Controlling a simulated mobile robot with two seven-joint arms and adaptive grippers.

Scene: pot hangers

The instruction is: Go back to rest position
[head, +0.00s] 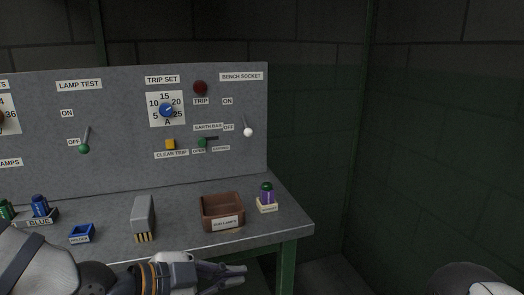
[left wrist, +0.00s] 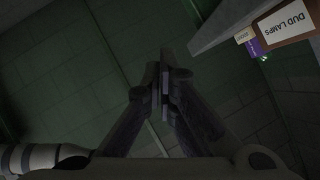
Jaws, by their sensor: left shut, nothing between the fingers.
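My left gripper (head: 236,270) is low in front of the bench's front edge, in the head view. Its fingers are together and hold nothing. In the left wrist view the closed fingers (left wrist: 163,85) point toward the dark floor and wall, clear of the bench. A rounded part of my own body shows at the bottom right of the head view. My right gripper does not show.
The grey bench (head: 180,224) carries a brown dud lamps box (head: 222,211), a purple lamp with a green top (head: 267,194), a grey block with gold contacts (head: 143,216) and a blue holder (head: 82,233). A switch panel (head: 120,120) stands behind. Right of the bench is open.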

